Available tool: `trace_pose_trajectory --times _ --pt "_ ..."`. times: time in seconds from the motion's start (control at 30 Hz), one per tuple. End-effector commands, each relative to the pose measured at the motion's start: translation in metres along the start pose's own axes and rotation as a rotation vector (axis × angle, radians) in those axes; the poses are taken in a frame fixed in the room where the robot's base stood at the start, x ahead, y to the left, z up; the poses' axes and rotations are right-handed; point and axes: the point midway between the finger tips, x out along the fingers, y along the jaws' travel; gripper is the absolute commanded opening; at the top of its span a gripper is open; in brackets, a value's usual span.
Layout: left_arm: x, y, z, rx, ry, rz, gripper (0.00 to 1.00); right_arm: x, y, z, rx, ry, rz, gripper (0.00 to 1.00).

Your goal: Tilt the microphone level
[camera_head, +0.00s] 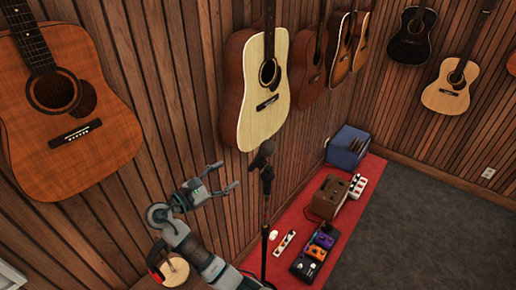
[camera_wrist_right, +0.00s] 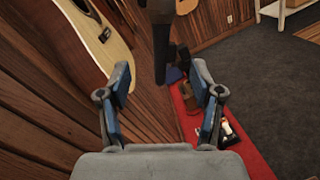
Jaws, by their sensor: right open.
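The dark microphone (camera_head: 261,156) sits in a clip at the top of a thin black stand (camera_head: 265,222). It looks tilted, its grey head end up and to the right. My right gripper (camera_head: 228,175) is open and empty, just left of the microphone, with its fingers pointing toward it and not touching. In the right wrist view, the open fingers (camera_wrist_right: 171,85) frame a gap. The dark upright shape of the microphone and clip (camera_wrist_right: 160,45) stands beyond the fingertips, cut off by the top edge. My left gripper is not in view.
A pale guitar (camera_head: 252,110) hangs on the wood wall close behind the microphone; several more guitars hang along the walls. A red mat (camera_head: 290,228) below holds pedals (camera_head: 315,252), a brown amplifier (camera_head: 328,195) and a blue box (camera_head: 347,147). Dark floor (camera_head: 420,230) is clear to the right.

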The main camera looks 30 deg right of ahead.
Motion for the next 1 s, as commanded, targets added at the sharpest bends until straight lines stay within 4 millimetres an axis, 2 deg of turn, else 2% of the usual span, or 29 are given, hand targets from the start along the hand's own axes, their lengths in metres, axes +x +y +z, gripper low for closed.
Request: trace_pose_trajectory --times 0.1,0.27,0.37,0.6,0.7,0.8,1.0 --pt "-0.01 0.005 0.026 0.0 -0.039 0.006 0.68 0.025 0.003 0.0 -0.002 -0.003 -0.003 0.65" --pt "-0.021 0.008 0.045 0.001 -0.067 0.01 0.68 0.064 0.007 -0.004 -0.007 -0.003 -0.002 0.65" --pt "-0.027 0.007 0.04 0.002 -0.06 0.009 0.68 0.088 0.007 -0.004 -0.008 -0.002 -0.002 0.65" --pt "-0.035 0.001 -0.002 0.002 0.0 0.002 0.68 0.136 0.005 -0.003 -0.004 -0.001 -0.001 0.65" --pt "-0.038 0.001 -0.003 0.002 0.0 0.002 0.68 0.148 0.005 -0.004 -0.005 0.001 0.0 0.65" --pt "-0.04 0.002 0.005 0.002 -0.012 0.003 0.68 0.155 0.005 -0.005 -0.005 0.001 0.0 0.65" --pt "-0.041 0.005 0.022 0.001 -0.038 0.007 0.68 0.159 0.005 -0.006 -0.004 0.002 0.001 0.65"
